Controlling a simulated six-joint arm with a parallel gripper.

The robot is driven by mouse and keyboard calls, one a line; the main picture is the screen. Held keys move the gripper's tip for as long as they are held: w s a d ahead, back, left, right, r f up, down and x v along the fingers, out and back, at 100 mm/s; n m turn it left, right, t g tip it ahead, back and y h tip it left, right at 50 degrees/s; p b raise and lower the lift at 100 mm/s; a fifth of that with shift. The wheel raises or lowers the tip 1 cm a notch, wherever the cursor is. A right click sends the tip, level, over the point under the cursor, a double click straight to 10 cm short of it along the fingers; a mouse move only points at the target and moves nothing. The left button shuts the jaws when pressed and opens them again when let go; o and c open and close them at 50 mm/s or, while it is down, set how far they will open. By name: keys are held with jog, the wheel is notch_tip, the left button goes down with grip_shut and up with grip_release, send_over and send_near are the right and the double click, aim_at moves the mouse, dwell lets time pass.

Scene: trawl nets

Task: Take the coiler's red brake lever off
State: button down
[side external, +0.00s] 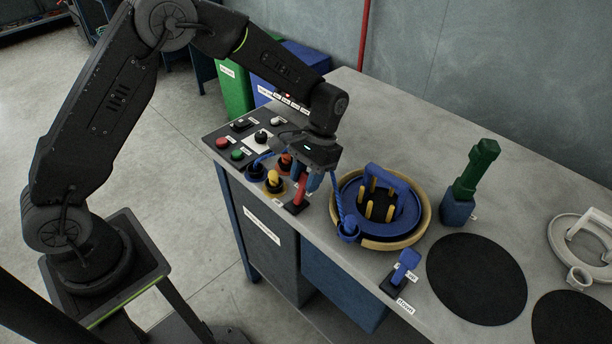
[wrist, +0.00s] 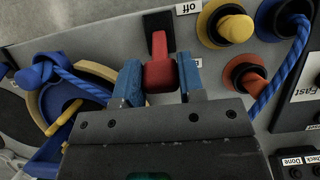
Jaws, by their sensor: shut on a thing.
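The red brake lever (side external: 300,190) stands on a small black base by the bench's front edge, left of the coiler. In the wrist view the lever (wrist: 160,74) shows its red end between the two blue fingers of my gripper (wrist: 160,82). My gripper (side external: 308,180) is shut on the lever from above. A label reading "off" (wrist: 188,9) lies beside the black base (wrist: 158,35). The coiler (side external: 424,220) is a round tan-rimmed tub with a blue frame and yellow pegs inside.
Yellow (side external: 273,179) and orange (side external: 286,161) knobs and a blue rope (side external: 338,195) are close to my gripper. A button panel (side external: 240,128) lies behind left. A blue lever (side external: 406,263), a green bottle-like thing (side external: 478,168) and a black round mat (side external: 477,278) are to the right.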

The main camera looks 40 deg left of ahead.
aim_at(296, 200)
jog(key=shift+r, duration=0.1)
jog(key=s+t, duration=0.2)
jog(key=t, duration=0.1)
jog(key=shift+r, duration=0.3)
jog(key=t, duration=0.1)
jog(key=s+t, duration=0.1)
jog(key=shift+s+t, duration=0.25)
jog(key=shift+t, duration=0.05)
jog(key=shift+s+f+t, duration=0.15)
jog(key=shift+s+t, duration=0.55)
jog(key=shift+t, duration=0.6)
jog(key=shift+s, duration=0.1)
jog(key=c, duration=0.7)
grip_release()
jog(key=shift+f, duration=0.1)
jog(key=v, duration=1.4)
jog(key=shift+s, duration=0.1)
